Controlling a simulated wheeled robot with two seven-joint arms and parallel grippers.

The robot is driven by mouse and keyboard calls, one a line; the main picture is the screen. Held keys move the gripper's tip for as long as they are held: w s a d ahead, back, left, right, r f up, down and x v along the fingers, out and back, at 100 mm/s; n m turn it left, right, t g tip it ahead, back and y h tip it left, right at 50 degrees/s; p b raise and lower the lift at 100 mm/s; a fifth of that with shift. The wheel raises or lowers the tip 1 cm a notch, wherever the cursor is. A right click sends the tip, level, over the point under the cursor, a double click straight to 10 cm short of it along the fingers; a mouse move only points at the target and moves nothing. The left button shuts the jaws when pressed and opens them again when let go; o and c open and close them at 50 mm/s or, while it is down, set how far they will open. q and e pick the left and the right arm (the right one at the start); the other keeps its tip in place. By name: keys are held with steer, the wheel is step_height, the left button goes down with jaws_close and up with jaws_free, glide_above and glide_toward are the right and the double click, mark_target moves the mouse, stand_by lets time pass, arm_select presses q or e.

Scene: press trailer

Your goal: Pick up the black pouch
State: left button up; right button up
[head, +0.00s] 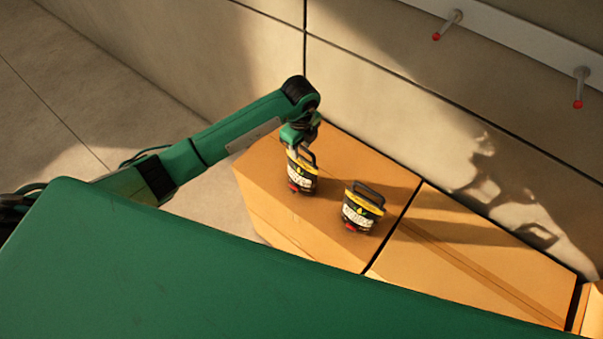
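Two similar black pouches with yellow bands, pale labels, a red spot low on the front and dark loop handles stand on a cardboard box. One pouch (302,172) is at the left, and the other pouch (361,208) is to its right and nearer to me. My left gripper (297,143) points down at the top of the left pouch, right by its handle. It overlaps the pouch's top in this view. I cannot tell whether its fingers are apart or closed on it. My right gripper is not in view.
The cardboard box (265,192) has a second box (480,265) beside it on the right, with a narrow dark gap between. A panelled wall (400,120) rises behind them. A pale rail with red-tipped pegs (450,25) is at the upper right. Bare floor lies left.

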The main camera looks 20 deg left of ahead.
mark_target(301, 156)
arm_select(q)
steer(key=f+p, duration=0.1)
steer(key=f, duration=0.2)
steer(key=shift+w+d+f+p, duration=0.1)
steer(key=shift+w+p, duration=0.1)
steer(key=shift+p, duration=0.2)
steer(key=shift+f, duration=0.55)
jaws_close()
stand_by(0.4)
steer(key=shift+w+r, duration=0.1)
steer(key=shift+w, duration=0.05)
